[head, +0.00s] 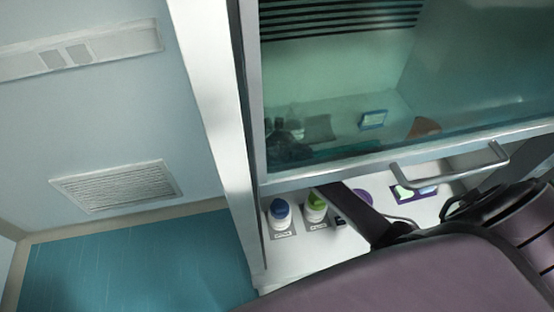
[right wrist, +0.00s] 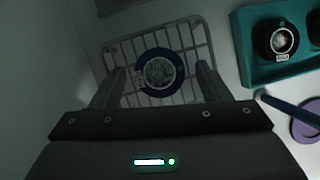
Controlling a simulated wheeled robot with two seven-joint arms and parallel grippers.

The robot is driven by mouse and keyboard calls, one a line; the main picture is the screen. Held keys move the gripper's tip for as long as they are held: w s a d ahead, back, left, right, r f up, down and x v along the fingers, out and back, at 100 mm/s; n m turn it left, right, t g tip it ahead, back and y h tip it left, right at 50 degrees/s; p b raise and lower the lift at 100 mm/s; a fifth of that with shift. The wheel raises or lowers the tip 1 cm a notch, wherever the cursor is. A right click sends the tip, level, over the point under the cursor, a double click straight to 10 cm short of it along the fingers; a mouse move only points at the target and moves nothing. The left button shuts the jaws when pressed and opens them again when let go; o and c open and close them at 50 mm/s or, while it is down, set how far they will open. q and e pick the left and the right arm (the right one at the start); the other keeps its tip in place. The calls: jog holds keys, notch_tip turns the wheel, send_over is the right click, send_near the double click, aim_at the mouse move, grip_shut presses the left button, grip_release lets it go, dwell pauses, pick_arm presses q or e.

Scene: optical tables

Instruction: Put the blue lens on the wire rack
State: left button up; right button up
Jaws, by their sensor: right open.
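The blue lens (right wrist: 179,70), a dark blue ring around a grey centre with a small label at its left, lies over the white wire rack (right wrist: 187,32) in the right wrist view. It looks flat, with rack wires showing around it. My right gripper (right wrist: 160,78) is open, with one finger on each side of the lens. I see no finger touching the lens. In the head view I cannot make out the lens or the rack. My left gripper is in neither view.
A teal tray (right wrist: 249,74) holding a black round part (right wrist: 262,38) stands right of the rack, near a purple disc (right wrist: 304,131) and blue rod (right wrist: 290,111). In the head view, a glass sash (head: 330,80) with handle (head: 450,172) hangs above blue-capped (head: 281,214) and green-capped (head: 315,207) bottles.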

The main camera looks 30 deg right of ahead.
jog(key=shift+s+r, duration=0.1)
jog(key=shift+r, duration=0.2)
jog(key=b+v, duration=0.2)
jog(key=v, duration=0.9)
jog(key=shift+r+b, duration=0.2)
jog(key=shift+b, duration=0.1)
jog(key=shift+s, duration=0.1)
